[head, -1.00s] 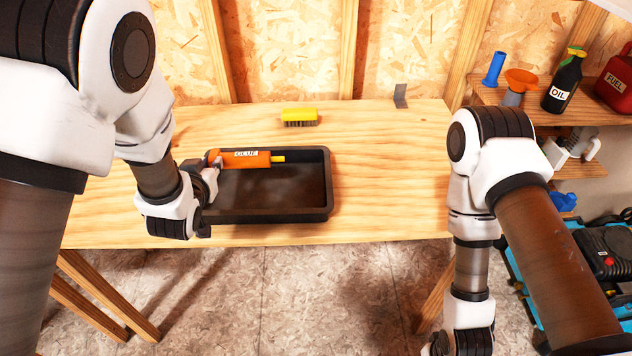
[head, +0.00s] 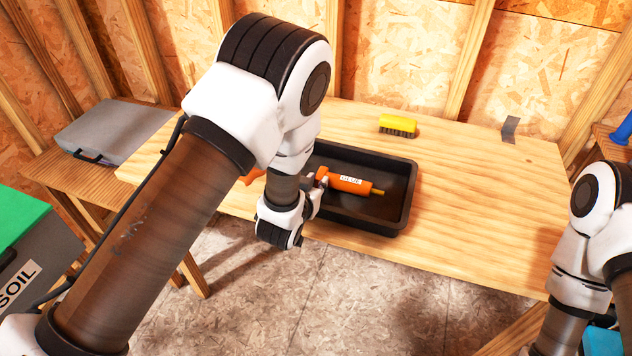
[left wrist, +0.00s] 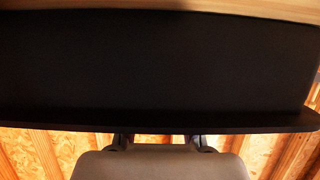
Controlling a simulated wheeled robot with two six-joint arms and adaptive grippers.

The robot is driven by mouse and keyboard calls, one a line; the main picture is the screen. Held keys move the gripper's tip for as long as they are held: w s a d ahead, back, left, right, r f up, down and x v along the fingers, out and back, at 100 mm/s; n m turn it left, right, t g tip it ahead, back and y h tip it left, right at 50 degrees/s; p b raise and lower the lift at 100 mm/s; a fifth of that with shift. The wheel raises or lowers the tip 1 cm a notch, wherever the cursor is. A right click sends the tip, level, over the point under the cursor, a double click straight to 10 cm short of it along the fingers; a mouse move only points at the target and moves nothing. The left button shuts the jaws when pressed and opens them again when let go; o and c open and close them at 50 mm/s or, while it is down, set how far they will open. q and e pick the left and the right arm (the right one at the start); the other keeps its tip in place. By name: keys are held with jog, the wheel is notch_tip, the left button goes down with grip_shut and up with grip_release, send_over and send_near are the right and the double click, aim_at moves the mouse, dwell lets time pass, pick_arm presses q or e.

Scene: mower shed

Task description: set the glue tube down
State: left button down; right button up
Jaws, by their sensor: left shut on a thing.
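The orange glue tube (head: 349,184) with a yellowish tip lies level over the black tray (head: 385,228) in the head view, its tip pointing right. My left gripper (head: 318,186) is shut on the tube's left end, at the tray's left part. Whether the tube touches the tray floor I cannot tell. In the left wrist view, the dark tray (left wrist: 160,65) fills most of the picture; the tube cannot be made out there. My right arm is at the right edge of the head view, and its gripper is out of the picture.
The tray stands on a wooden bench (head: 470,210) with free room to its right. A yellow brush (head: 397,125) lies behind the tray. A grey case (head: 115,130) is on a side table at left. An orange thing partly shows behind my left arm.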

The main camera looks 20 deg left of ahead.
pick_arm(q)
jog(key=shift+f, duration=0.15)
jog(key=c, duration=1)
grip_release()
jog(key=shift+d, duration=0.1)
jog(key=shift+s+r, duration=0.2)
jog(key=shift+r, duration=0.15)
jog(key=p+v, duration=0.4)
jog(key=v, duration=0.7)
jog(key=s+a+f+g, duration=0.2)
jog(key=s+f+g, duration=0.2)
jog(key=s+f, duration=0.2)
jog(key=s+a+f+g, duration=0.3)
jog(key=s+f+g, duration=0.2)
jog(key=s, duration=0.5)
jog(key=s+a+f+g, duration=0.2)
jog(key=s+f+g, duration=0.2)
jog(key=s+f, duration=0.4)
jog(key=shift+s+a+f+n+g, duration=0.2)
jog(key=shift+s+f+n+g, duration=0.1)
jog(key=shift+s+n, duration=0.15)
